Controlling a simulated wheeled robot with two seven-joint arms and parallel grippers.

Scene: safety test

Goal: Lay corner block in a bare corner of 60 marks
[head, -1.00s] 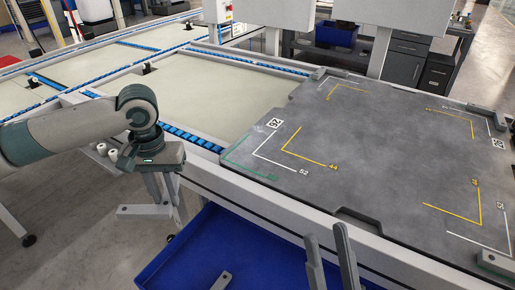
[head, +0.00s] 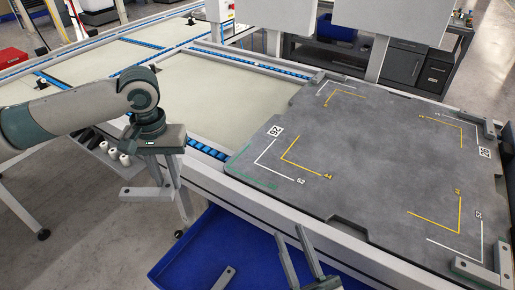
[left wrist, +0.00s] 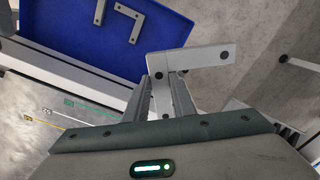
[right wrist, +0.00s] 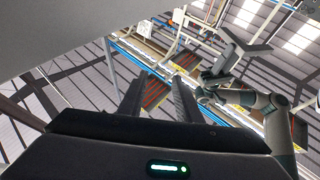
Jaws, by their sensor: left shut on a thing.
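My left gripper (head: 164,165) is shut on a grey L-shaped corner block (head: 150,191), held in the air left of the board. The block also shows between the fingers in the left wrist view (left wrist: 200,57). The dark grey board (head: 365,150) has white and yellow corner marks. Its near-left corner (head: 250,180) is bare, with green, white and yellow lines. Grey blocks sit at the far-left (head: 340,74), far-right (head: 489,130) and near-right (head: 485,272) corners. My right gripper (head: 305,245) is open and empty in front of the board. Small mark numbers are hard to read.
A blue bin (head: 190,262) below the board's front edge holds loose grey pieces, including an L-shaped one (left wrist: 131,22). A conveyor with pale panels (head: 200,90) runs behind and left of the board. White posts stand at the back.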

